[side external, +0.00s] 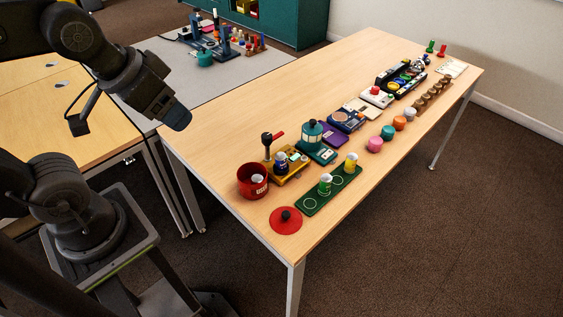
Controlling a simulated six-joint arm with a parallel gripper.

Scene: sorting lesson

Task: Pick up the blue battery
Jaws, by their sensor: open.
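A small dark blue cylinder with a pale band, which looks like the blue battery (282,163), stands upright on a yellow base (292,177) near the table's near end. Beside it, a green board (312,203) with white rings carries a green battery (325,185) and a yellow battery (351,163), both upright. My gripper (176,118) is high up to the left, well apart from the blue battery and above the table's left edge. It is open and empty; its fingers are small and dark here.
A red pot (245,187) stands left of the yellow base, with its red lid (286,222) flat near the front edge. A teal lantern (312,132) and several devices continue right. The left tabletop is clear.

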